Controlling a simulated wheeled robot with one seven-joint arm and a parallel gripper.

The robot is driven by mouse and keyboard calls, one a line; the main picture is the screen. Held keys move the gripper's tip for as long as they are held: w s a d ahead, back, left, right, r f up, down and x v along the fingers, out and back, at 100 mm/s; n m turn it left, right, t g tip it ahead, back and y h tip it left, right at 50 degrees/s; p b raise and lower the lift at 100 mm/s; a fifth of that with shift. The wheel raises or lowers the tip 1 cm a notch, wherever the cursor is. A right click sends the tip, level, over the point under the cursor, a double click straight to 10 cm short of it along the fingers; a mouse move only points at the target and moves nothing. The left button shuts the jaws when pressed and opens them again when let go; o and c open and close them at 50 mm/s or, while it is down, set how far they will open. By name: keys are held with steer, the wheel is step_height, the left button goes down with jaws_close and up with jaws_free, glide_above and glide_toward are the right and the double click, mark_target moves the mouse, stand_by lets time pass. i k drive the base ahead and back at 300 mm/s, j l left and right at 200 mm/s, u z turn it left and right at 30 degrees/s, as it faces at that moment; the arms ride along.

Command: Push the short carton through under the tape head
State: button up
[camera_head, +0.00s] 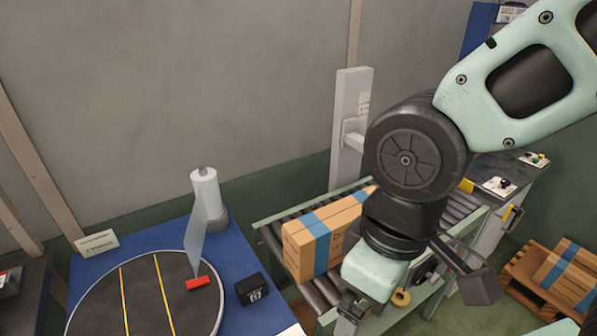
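A brown carton with a blue band (314,242) stands on the roller conveyor (322,296), and my arm hides its right part. A white upright post with a bracket (348,125) rises behind the conveyor. A tape head is not clearly visible; my arm covers the area in front of the post.
A blue table (235,245) at left bears a round black turntable (95,300), a film roll (205,190), a red block (198,283) and a black box (251,289). Another blue-banded carton (567,277) sits on a wooden pallet (522,268) at right. A control panel (497,185) stands behind.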

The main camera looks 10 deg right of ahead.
mark_target(312, 241)
steer(key=j+u, duration=0.2)
steer(key=u, duration=0.15)
steer(key=j+u, duration=0.2)
steer(key=u, duration=0.2)
steer(key=j+u, duration=0.15)
steer(key=u, duration=0.2)
steer(key=i, duration=0.05)
